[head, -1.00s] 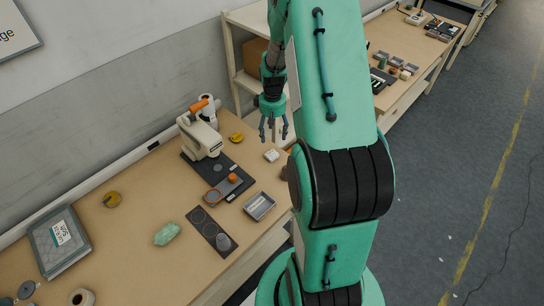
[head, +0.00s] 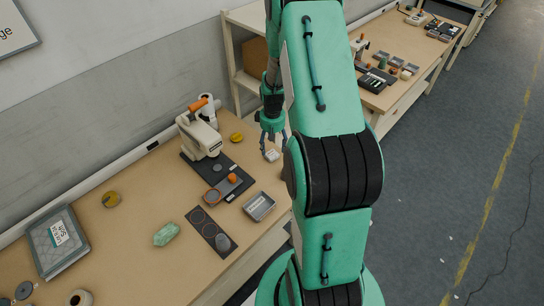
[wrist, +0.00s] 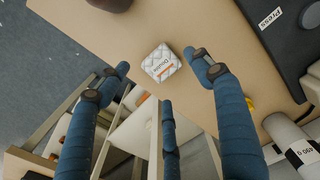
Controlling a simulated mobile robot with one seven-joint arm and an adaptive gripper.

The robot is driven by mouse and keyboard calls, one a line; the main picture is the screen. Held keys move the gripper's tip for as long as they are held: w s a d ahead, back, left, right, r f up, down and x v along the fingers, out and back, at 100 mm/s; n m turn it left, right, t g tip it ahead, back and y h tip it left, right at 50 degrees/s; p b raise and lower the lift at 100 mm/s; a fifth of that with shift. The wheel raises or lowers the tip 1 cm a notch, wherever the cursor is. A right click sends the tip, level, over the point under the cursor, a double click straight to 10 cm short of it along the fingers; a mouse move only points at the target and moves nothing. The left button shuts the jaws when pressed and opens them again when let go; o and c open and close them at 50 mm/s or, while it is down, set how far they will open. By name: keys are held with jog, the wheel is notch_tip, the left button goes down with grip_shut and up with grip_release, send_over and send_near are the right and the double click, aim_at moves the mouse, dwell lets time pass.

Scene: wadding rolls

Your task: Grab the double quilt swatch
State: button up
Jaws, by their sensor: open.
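The double quilt swatch (wrist: 161,62) is a small white quilted square with an orange stripe and a printed label, lying flat near the table's edge in the wrist view. It also shows in the head view (head: 272,155) at the right end of the table. My gripper (wrist: 160,72) is open, its blue fingers spread with the swatch between and beyond the tips. In the head view my gripper (head: 272,145) hangs just over the swatch. Nothing is held. I cannot tell the exact gap from fingertips to swatch.
A press (head: 200,132) with an orange handle stands on a dark mat left of the swatch. A grey tray (head: 259,206) lies nearer the front edge. Shelving (head: 235,55) rises behind my gripper.

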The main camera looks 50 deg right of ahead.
aim_at(273, 154)
jog(key=shift+f+b, duration=0.45)
jog(key=shift+f, duration=2.15)
jog(key=shift+c, duration=0.2)
jog(key=c, duration=0.9)
